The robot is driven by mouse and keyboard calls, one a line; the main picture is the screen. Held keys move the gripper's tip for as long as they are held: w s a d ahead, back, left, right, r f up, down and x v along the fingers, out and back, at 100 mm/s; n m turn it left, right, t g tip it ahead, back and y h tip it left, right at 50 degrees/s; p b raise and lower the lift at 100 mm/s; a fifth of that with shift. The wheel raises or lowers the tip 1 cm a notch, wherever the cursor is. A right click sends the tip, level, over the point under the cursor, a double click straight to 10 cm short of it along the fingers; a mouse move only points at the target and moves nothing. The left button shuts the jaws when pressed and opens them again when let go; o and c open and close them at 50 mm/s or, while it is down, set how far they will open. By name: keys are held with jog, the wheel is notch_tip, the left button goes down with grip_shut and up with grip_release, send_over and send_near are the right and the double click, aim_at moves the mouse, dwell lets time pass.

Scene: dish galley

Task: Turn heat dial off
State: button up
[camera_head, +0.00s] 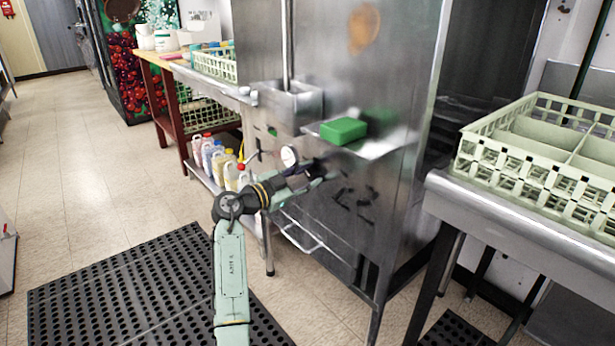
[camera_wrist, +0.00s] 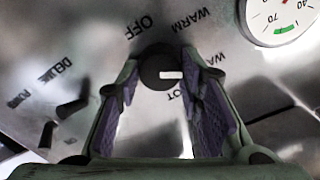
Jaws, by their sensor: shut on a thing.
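The heat dial (camera_wrist: 158,72) is a round black knob with a white mark, set in the steel panel in the wrist view. The white mark lies right of the knob's centre, not toward the printed word OFF at upper left. WARM is printed at upper right, with partly hidden lettering at right and below. My gripper (camera_wrist: 161,66) is shut on the dial, with one purple-padded finger on each side. In the head view my gripper (camera_head: 314,180) is at the front of the steel machine (camera_head: 385,85), and the dial cannot be made out there.
A round gauge (camera_wrist: 280,18) is at upper right, and black switches (camera_wrist: 72,108) are at left in the wrist view. A green block (camera_head: 343,131) lies on a small ledge above my gripper. A rack (camera_head: 500,165) stands on the right counter.

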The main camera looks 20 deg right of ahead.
jog(key=n+b, duration=0.1)
jog(key=n, duration=0.4)
jog(key=shift+n, duration=0.4)
jog(key=n+p, duration=0.1)
jog(key=n, duration=0.4)
jog(key=shift+w+r, duration=0.1)
jog(key=n+p, duration=0.3)
jog(key=n, duration=0.3)
jog(key=shift+w+a+n+p, duration=0.1)
jog(key=shift+n+p, duration=0.3)
jog(key=n+p, duration=0.2)
jog(key=n, duration=0.1)
jog(key=shift+f+n+p, duration=0.2)
jog(key=shift+n+p, duration=1.05)
jog(key=shift+n, duration=0.35)
